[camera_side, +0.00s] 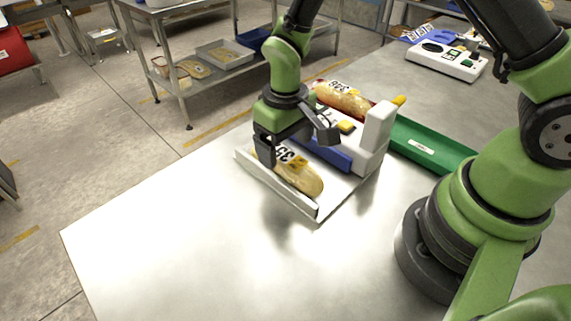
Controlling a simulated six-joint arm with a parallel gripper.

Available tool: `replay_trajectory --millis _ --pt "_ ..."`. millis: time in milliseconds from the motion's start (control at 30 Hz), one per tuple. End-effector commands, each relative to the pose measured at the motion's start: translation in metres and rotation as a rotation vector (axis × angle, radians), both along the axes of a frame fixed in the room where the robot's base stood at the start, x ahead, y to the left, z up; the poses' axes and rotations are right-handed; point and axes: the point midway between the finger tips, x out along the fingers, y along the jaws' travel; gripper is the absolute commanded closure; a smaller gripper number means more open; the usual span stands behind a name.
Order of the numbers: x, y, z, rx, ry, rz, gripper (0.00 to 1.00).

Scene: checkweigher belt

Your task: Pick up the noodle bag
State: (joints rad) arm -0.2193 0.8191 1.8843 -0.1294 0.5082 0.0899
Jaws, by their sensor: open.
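A noodle bag (305,180), pale yellow with a black-and-white printed label and a small yellow patch, lies on the white checkweigher platform (320,205). My gripper (296,150) is open above the far end of this bag, one finger to its left and the other to its right. The fingers partly cover the bag's far end, and I cannot tell whether they touch it. A second, similar bag (345,100) lies behind the gripper, by a red edge.
A white upright housing (375,135) with a blue part (330,154) stands right of the bag. A green tray (425,148) lies beyond it, and a white scale (448,60) farther back. The table's front left is bare.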

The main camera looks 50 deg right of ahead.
Motion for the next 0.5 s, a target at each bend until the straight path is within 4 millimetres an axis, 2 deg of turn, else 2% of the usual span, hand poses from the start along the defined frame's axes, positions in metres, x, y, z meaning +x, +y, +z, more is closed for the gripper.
replay_trajectory --millis 133,400,433,500 --pt "0.000 0.000 -0.020 0.000 0.003 -0.002 0.16" --pt "0.000 0.000 -0.024 0.001 -0.002 -0.001 0.16" --pt "0.000 0.000 -0.024 0.001 -0.002 -0.001 0.18" --pt "0.000 0.000 -0.024 0.001 -0.002 -0.001 0.34"
